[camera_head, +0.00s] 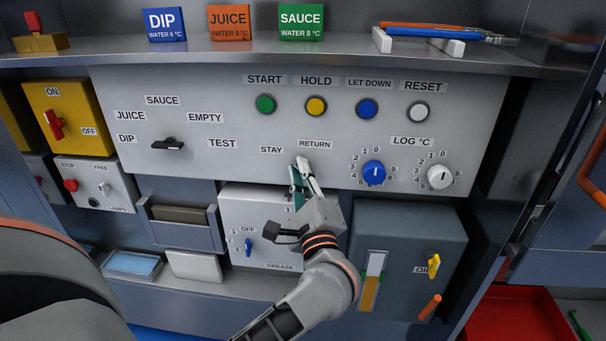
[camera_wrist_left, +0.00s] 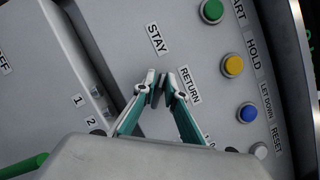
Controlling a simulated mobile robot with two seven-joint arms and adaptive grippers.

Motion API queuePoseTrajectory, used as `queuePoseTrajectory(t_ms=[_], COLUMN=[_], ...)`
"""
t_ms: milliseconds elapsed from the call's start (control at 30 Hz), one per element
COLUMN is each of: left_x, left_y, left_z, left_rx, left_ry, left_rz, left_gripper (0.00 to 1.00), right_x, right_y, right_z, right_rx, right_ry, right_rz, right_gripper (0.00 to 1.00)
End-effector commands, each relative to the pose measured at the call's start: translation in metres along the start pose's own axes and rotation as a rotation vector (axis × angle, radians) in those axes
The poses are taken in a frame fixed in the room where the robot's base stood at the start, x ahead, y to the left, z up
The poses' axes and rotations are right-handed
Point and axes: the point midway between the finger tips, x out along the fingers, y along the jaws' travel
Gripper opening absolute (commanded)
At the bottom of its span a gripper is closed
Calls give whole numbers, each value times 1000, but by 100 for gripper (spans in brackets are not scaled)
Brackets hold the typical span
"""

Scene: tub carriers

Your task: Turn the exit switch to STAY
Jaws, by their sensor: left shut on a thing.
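The STAY label (camera_head: 271,150) and the RETURN label (camera_head: 314,144) sit side by side on the grey control panel (camera_head: 230,85). They also show in the left wrist view, STAY (camera_wrist_left: 157,39) and RETURN (camera_wrist_left: 189,85). My left gripper (camera_head: 303,166) is at the panel just below and between these labels. Its fingertips (camera_wrist_left: 165,88) are closed on the small exit switch there. The fingers hide most of the switch, so I cannot tell which label it points to. My right gripper is not in view.
A black selector knob (camera_head: 168,144) is to the left. START (camera_head: 265,104), HOLD (camera_head: 316,106), LET DOWN and RESET buttons are above. A blue dial (camera_head: 374,173) and a white dial (camera_head: 440,177) are to the right. The GREASE box (camera_head: 262,210) juts out below, close to my wrist.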

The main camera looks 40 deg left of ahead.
Motion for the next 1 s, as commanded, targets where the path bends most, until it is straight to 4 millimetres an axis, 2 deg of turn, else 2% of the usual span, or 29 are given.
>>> queuePoseTrajectory(t_ms=[33, 1000], left_x=[-2, -2], left_y=[4, 3], left_z=[-4, -4], left_rx=[-9, -97], left_ry=[9, 8], left_rz=[10, 45], left_gripper=[0, 0], right_x=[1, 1], right_y=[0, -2], right_z=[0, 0], right_rx=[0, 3], right_ry=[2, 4], right_rz=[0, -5], right_gripper=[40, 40])
